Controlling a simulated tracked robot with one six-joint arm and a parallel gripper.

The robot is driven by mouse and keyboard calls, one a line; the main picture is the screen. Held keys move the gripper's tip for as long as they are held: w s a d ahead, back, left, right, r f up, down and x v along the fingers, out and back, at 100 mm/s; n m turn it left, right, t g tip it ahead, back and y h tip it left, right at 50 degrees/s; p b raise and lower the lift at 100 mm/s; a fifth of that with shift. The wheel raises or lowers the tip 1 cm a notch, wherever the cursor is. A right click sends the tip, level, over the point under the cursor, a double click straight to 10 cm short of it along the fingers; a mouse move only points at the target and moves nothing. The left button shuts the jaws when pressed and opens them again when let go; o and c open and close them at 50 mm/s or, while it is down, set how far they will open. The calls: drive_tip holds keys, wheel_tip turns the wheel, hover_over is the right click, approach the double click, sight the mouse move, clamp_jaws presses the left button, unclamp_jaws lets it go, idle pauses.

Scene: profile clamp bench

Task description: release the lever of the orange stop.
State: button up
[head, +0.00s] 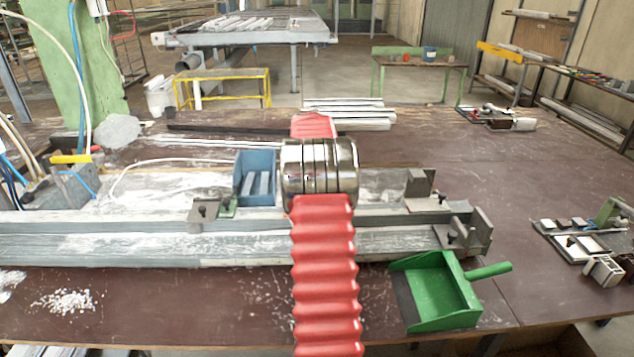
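I cannot make out an orange stop or its lever in the head view; my arm covers the middle of the bench and may hide part of it. A long grey profile bed (140,243) runs across the front of the bench. A grey metal stop block (480,228) stands at its right end, and another grey block (420,184) stands a little behind. A small grey piece (204,211) with a green part (228,207) sits on the bed left of my arm.
A green dustpan (435,292) lies at the front right, its handle pointing right. A blue open box (257,178) stands left of my arm. White shavings (68,300) lie at front left. Small clamp parts (575,240) lie far right.

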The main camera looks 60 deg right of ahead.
clamp_jaws()
idle(0.4)
